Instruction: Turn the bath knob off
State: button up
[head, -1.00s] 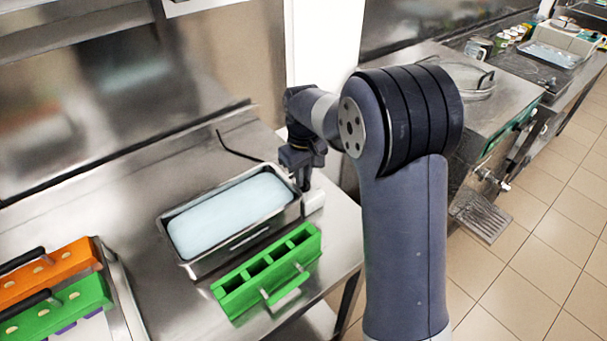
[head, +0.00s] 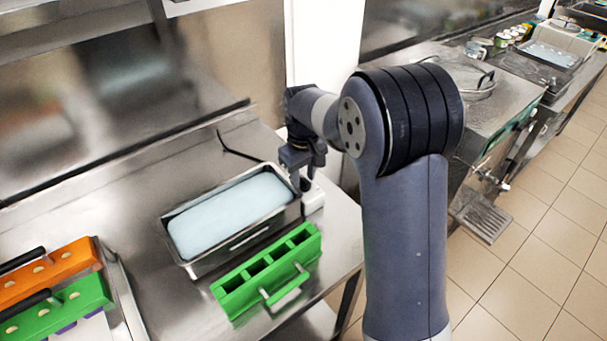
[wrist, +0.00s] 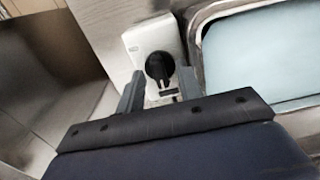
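The bath knob (wrist: 159,67) is a black dial on a white control box (wrist: 137,43), seen in the wrist view just beyond my fingers. In the head view the white box (head: 314,199) stands at the right end of the bath, partly behind my gripper, and the knob cannot be made out. The bath (head: 181,213) is a steel tub of pale blue liquid; it also shows at the right of the wrist view (wrist: 198,38). My gripper (wrist: 159,92) is open, its two fingers apart on either side below the knob. I cannot tell whether they touch it.
A green mould (head: 228,297) with a handle lies in front of the bath. Orange (head: 50,272) and green (head: 80,297) moulds with black handles sit at the left. A drop to the tiled floor (head: 520,270) lies to the right.

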aim_at(304, 179)
notch_tip(304, 179, up, 11)
jog(key=b, duration=0.1)
dwell(0.3)
jog(key=shift+f, duration=0.25)
notch_tip(304, 179, down, 10)
jog(key=shift+f+p, duration=0.1)
jog(key=shift+p, duration=0.45)
jog(key=shift+f, duration=0.25)
jog(key=shift+r, duration=0.1)
